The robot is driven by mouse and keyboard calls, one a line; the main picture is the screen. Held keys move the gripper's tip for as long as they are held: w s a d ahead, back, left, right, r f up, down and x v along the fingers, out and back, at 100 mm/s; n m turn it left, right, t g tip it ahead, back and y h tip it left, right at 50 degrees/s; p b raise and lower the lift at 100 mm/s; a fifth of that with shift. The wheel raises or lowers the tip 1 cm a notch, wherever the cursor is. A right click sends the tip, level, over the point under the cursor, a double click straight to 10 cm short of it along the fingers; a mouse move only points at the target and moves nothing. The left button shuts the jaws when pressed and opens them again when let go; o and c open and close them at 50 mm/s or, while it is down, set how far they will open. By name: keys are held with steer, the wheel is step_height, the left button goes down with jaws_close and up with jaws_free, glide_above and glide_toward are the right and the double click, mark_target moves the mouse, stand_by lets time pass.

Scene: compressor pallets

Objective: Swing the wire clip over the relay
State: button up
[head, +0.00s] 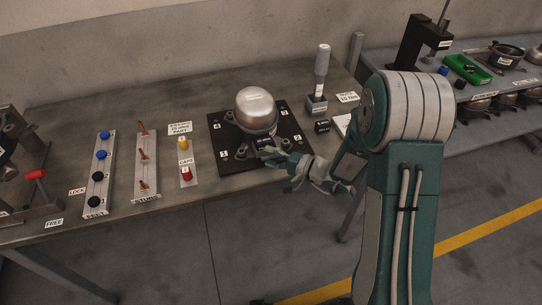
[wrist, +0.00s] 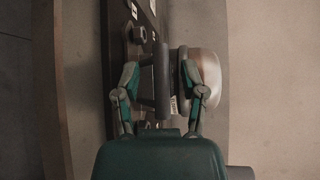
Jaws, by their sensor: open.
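The silver dome-topped compressor (head: 256,108) stands on a black plate (head: 226,158) with numbered corners; the dome also shows in the wrist view (wrist: 206,68). A dark block (wrist: 163,82), which looks like the relay, sits at the compressor's side. A thin dark bar (wrist: 146,61) beside it may be part of the wire clip, but I cannot tell for sure. My gripper (wrist: 161,70) is open, with one finger on each side of the dark block. I cannot tell whether the fingers touch anything.
Left of the plate are a caps strip (head: 188,165), a tubes strip (head: 146,170) and a strip of blue and black pieces (head: 99,175). A grey-handled tool (head: 322,64) stands in a holder at the back right. A second bench (head: 470,95) is at right.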

steer(key=shift+c, duration=0.4)
jaws_close()
steer(key=shift+w+a+r+m+g+h, duration=0.2)
steer(key=shift+w+r+m+g+h, duration=0.5)
steer(key=shift+m+g+h, duration=0.35)
steer(key=shift+w+a+r+m+g+h, duration=0.1)
steer(key=shift+w+a+m+g+h, duration=0.1)
steer(key=shift+w+m+g+h, duration=0.85)
steer(key=shift+s+y, duration=0.25)
steer(key=shift+y, duration=0.05)
steer(key=shift+o, duration=0.4)
jaws_free()
steer(key=shift+a, duration=0.1)
